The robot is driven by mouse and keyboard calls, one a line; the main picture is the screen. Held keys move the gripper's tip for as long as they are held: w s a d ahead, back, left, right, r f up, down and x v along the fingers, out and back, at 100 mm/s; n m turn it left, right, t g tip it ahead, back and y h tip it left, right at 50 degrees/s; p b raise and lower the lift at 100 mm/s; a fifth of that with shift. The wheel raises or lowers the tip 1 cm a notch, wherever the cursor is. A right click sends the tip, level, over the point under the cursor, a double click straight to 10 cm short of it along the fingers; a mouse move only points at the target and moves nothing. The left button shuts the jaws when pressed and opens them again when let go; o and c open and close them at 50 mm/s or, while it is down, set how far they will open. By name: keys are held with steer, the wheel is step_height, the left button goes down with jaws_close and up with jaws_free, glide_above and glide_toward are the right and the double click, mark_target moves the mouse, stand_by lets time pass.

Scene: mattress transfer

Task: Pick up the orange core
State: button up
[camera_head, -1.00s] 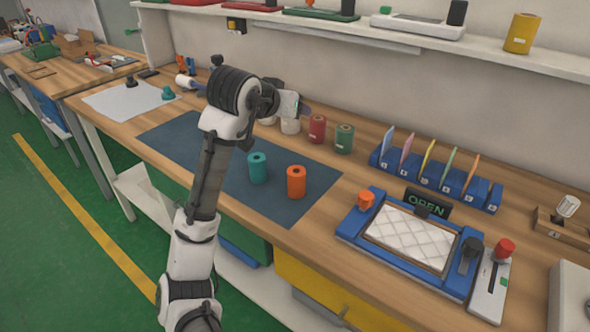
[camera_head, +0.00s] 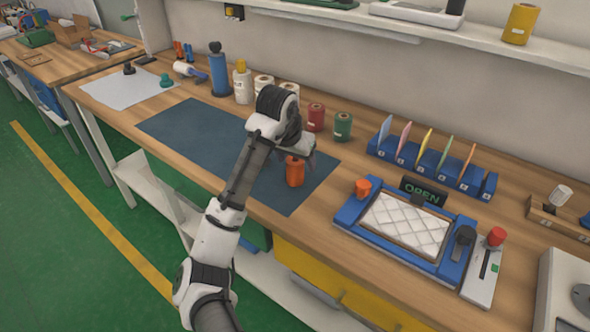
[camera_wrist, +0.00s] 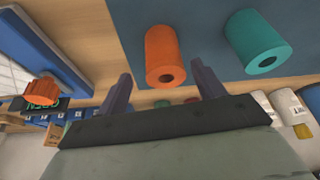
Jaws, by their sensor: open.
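The orange core (camera_head: 295,174) is an upright cylinder with a hole in its top, standing on the dark blue mat (camera_head: 190,140). In the wrist view the orange core (camera_wrist: 163,58) shows just beyond and between my two fingers. My gripper (camera_wrist: 160,85) is open and empty. In the head view my gripper (camera_head: 300,152) is close above the orange core, and my arm partly hides the area. A teal core (camera_wrist: 256,42) stands beside the orange core in the wrist view; my arm hides it in the head view.
Red (camera_head: 316,117) and green (camera_head: 342,126) rolls stand behind the mat. A blue press frame (camera_head: 350,215) with a white quilted pad (camera_head: 410,225) and an orange knob (camera_head: 362,187) lies to the right. A blue rack (camera_head: 430,170) holds coloured cards. The mat's left part is clear.

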mark_target(296, 168)
steer(key=x, duration=0.1)
steer(key=p+x, duration=0.1)
steer(key=x, duration=0.3)
steer(key=shift+a, duration=0.3)
steer(key=c, duration=1.1)
steer(key=shift+o, duration=0.2)
